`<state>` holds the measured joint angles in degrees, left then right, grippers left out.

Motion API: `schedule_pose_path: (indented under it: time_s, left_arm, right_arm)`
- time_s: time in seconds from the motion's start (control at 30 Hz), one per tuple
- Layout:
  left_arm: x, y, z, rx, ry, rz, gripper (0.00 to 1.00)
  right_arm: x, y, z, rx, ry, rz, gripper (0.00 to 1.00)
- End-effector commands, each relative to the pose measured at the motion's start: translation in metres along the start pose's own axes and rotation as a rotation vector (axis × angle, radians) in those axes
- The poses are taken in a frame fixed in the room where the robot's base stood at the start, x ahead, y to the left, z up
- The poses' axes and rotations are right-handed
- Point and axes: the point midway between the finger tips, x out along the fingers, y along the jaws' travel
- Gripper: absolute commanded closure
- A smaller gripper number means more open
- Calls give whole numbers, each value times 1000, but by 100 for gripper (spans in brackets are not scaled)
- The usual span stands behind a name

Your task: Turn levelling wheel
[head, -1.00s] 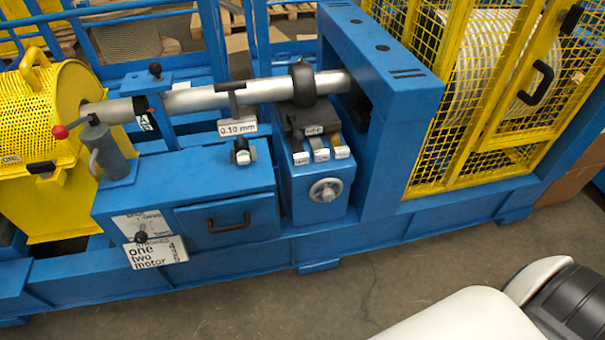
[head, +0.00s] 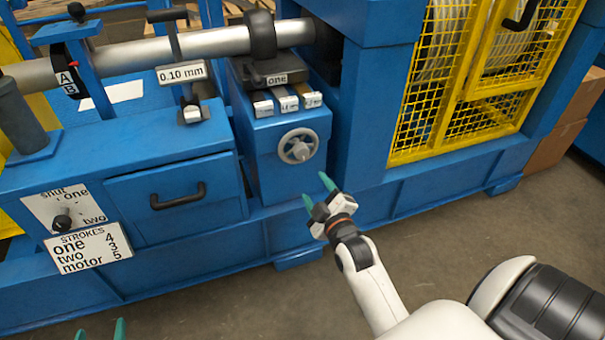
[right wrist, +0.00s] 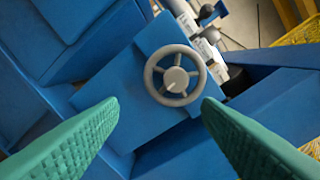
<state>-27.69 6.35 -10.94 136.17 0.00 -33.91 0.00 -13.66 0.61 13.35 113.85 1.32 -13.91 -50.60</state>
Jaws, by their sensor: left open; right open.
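The levelling wheel (head: 298,146) is a small grey spoked handwheel on the front of a blue pedestal. In the right wrist view the wheel (right wrist: 175,75) shows whole, beyond and between the fingertips. My right gripper (head: 316,190) is open, with green fingers, just below and in front of the wheel, apart from it. It also shows in the right wrist view (right wrist: 160,108), with nothing between its fingers. Only the green fingertips of my left gripper (head: 101,330) show at the bottom left edge of the head view, apart and far from the wheel.
Above the wheel are labelled tabs (head: 287,102) and a dark block marked "one" (head: 265,76) under the shaft (head: 200,42). A drawer (head: 172,195) with a black handle is to the left. A yellow mesh guard (head: 460,90) stands to the right. Floor in front is clear.

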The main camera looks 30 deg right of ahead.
Motion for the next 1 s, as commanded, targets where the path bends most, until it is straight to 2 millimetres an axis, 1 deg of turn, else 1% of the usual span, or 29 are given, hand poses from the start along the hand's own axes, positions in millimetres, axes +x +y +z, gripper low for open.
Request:
schedule_pose_path:
  time_s: [0.1,0.17,0.27,0.47,0.6,0.7,0.83,1.0]
  left_arm:
    - [-8,0,13,0,-46,0,47]
    - [-10,0,18,0,-64,-1,47]
    - [-10,-2,27,0,-110,-4,47]
    - [-11,-7,56,-3,-304,-16,47]
    - [-17,-10,79,-7,-466,-25,47]
    - [-24,-12,93,-10,-570,-31,47]
    - [-33,-14,108,-13,-680,-37,47]
    - [-41,-16,118,-17,-761,-41,47]
  right_arm:
    - [-2,-14,4,-30,-20,-48,41]
    - [0,-18,6,-37,-23,-56,41]
    - [9,-20,7,-37,-24,-58,41]
    - [45,-20,7,-36,-25,-57,41]
    - [72,-21,7,-35,-24,-56,41]
    - [88,-23,8,-34,-25,-56,41]
    - [103,-23,8,-36,-24,-55,41]
    - [114,-25,9,-35,-23,-54,41]
